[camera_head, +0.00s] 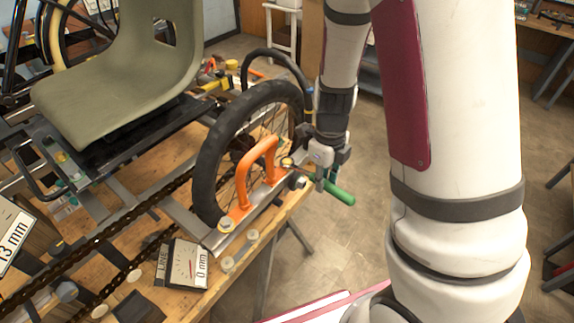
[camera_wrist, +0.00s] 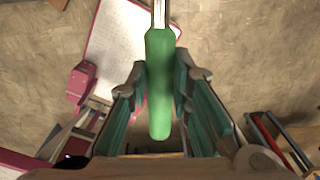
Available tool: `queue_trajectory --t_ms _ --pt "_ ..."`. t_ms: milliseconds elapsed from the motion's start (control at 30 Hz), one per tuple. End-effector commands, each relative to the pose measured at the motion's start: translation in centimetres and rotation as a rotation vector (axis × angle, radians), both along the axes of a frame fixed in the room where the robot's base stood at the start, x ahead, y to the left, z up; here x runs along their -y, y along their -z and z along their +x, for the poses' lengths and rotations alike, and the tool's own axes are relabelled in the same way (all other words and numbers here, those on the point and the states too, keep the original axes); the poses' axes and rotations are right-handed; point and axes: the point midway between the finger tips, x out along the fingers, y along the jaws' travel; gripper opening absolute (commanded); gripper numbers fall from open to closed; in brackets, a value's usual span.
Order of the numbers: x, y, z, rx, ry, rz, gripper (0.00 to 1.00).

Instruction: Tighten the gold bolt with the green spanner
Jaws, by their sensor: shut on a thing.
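The green spanner shows as a green handle (camera_head: 341,193) that sticks out past my gripper (camera_head: 326,178) in the head view. In the wrist view the green handle (camera_wrist: 160,90) lies between the two finger pads of my gripper (camera_wrist: 178,100), with its bare metal shaft running out of the top edge. My gripper is shut on the handle beside the right end of the metal frame bar. A gold bolt (camera_head: 287,162) sits on that bar near the orange handle.
The orange handle (camera_head: 243,189) and the black wheel (camera_head: 209,165) stand close left of my gripper. Open floor (camera_head: 345,235) lies right of the bench.

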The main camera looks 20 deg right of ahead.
Motion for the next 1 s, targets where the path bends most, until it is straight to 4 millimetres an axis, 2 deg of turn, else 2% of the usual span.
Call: queue_trajectory --t_ms 1000 --pt "-1.8 0.0 -0.7 0.002 0.149 0.001 0.0"
